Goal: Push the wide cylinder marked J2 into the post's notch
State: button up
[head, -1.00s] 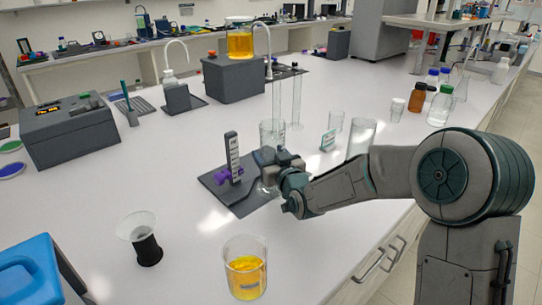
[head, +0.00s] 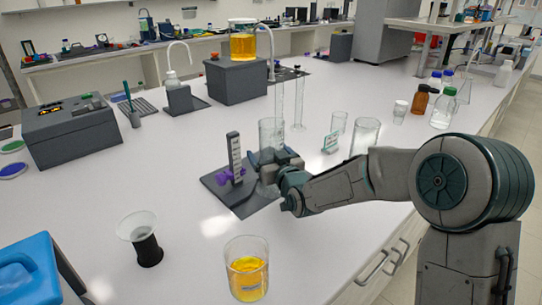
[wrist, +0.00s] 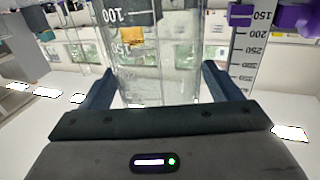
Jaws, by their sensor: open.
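The wide clear cylinder (head: 271,133) stands upright on or over the right part of the dark base plate (head: 222,193), just right of the post. In the wrist view the cylinder (wrist: 150,70) stands between the two fingers, its printed scale visible; I cannot read a J2 mark. The post (head: 234,155) is upright with a printed scale and a purple clamp (head: 224,177) low on it. In the wrist view the post (wrist: 246,55) is beyond my right finger. My gripper (head: 268,172) is open around the cylinder. The notch and the cylinder's foot are not clear.
Two tall thin cylinders (head: 299,103) stand behind. A beaker of yellow liquid (head: 246,275) and a black-based funnel cup (head: 147,247) are in front. The bench left of the plate is clear.

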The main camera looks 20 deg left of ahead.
jog(key=shift+s+d, duration=0.1)
jog(key=b+v, duration=0.2)
jog(key=v, duration=1.1)
jog(key=s+d+m+g+h+p, duration=0.35)
jog(key=d+h, duration=0.65)
jog(key=d, duration=0.8)
jog(key=s+d+m+g+h+p, duration=0.1)
jog(key=s+d+m+g, duration=0.1)
jog(key=s+d, duration=0.3)
jog(key=s+d+m+g+p, duration=0.2)
jog(key=s+d+g, duration=0.3)
jog(key=s, duration=0.7)
jog(key=shift+s+d+r+m+h+p, duration=0.2)
jog(key=shift+d+r+m+h+p, duration=0.15)
jog(key=shift+d+m+h, duration=0.1)
